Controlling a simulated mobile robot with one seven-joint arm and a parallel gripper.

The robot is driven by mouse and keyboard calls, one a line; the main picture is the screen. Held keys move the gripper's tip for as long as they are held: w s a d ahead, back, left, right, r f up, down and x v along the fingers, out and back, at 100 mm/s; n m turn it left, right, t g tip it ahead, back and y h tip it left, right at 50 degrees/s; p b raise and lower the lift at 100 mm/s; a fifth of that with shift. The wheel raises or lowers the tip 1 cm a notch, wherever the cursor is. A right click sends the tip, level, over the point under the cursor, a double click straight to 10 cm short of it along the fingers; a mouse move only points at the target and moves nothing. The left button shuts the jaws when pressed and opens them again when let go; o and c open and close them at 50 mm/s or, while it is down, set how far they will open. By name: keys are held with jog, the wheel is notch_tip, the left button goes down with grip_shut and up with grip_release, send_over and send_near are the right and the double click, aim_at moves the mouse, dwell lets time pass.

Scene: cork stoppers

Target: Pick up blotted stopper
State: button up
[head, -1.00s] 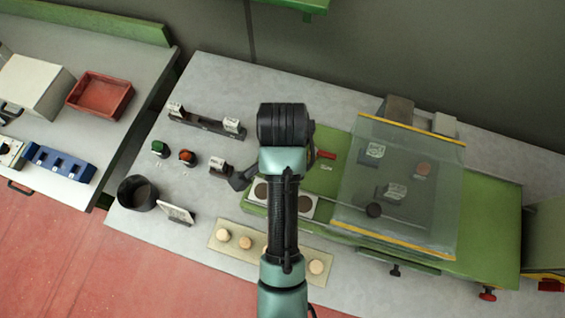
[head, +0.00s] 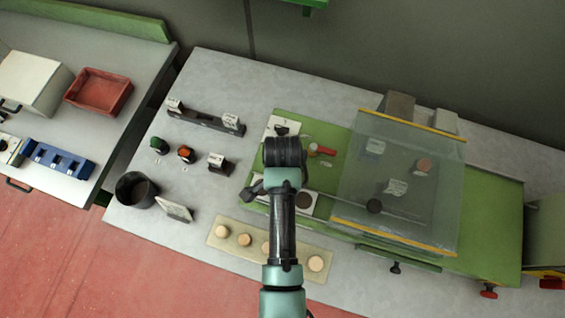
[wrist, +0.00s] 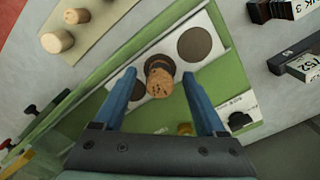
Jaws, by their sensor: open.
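The blotted stopper (wrist: 158,84) is a tan cork with dark specks. I cannot tell how far above the plate the fingertips are. In the head view my arm hides the stopper, and the plate (head: 316,212) shows only in part.
Several plain corks (head: 222,231) stand on a beige strip (head: 290,263) at the front edge. A clear tilted screen (head: 345,185) with yellow edges stands on the green bench plate to the right. A dark cup (head: 135,190) and small labelled blocks (head: 217,163) stand left.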

jog(key=shift+f, duration=0.3)
jog(key=shift+c, duration=0.2)
grip_shut()
